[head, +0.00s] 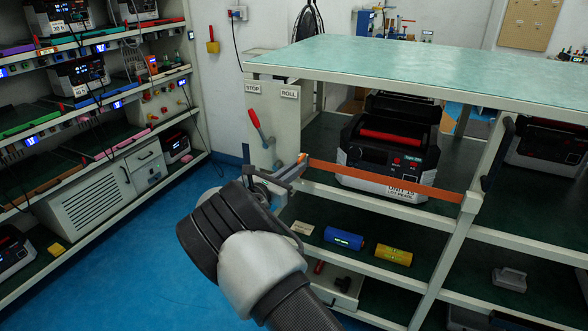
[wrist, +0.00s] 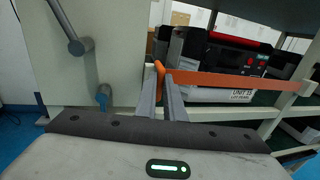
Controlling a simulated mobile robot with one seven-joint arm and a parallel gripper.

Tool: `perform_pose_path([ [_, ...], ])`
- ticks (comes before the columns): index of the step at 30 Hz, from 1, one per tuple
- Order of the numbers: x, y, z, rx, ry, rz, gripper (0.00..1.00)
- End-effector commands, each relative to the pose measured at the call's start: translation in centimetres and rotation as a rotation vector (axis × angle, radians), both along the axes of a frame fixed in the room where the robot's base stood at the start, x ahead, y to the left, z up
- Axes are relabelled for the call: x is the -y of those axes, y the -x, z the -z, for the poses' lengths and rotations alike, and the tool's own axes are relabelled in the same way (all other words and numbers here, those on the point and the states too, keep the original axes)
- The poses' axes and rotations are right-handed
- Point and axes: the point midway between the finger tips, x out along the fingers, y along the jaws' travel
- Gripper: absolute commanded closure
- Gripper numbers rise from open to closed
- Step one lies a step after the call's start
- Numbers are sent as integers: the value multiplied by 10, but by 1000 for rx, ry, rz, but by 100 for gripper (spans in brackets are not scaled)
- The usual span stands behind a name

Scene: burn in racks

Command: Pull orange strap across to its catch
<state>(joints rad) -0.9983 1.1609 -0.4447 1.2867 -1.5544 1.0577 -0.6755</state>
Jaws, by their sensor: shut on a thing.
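The orange strap (head: 385,180) runs taut from the right post of the rack, across the front of the unit labelled UNIT 15 (head: 390,150), to my gripper (head: 296,170) near the left post. In the wrist view the strap (wrist: 230,81) ends between the fingers of my gripper (wrist: 166,80), which is shut on its orange end tab (wrist: 159,74). A small blue fitting (wrist: 102,97) sits low on the white side panel, left of my fingers; I cannot tell whether it is the catch. The strap end appears apart from it.
A red-handled lever (head: 257,125) stands out from the white panel (head: 272,105) marked STOP and ROLL. A blue cylinder (head: 344,238) and a yellow cylinder (head: 394,255) lie on the shelf below. Another rack (head: 85,210) stands at the left, with clear blue floor between.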

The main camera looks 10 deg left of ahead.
Motion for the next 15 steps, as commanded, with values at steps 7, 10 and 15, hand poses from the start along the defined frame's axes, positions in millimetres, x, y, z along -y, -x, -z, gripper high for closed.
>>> perform_pose_path([
  [7,-4,-1,-2,3,-2,-10,100],
  [10,-5,-1,-3,3,-2,-11,100],
  [15,-5,-1,-3,3,-2,-12,75],
])
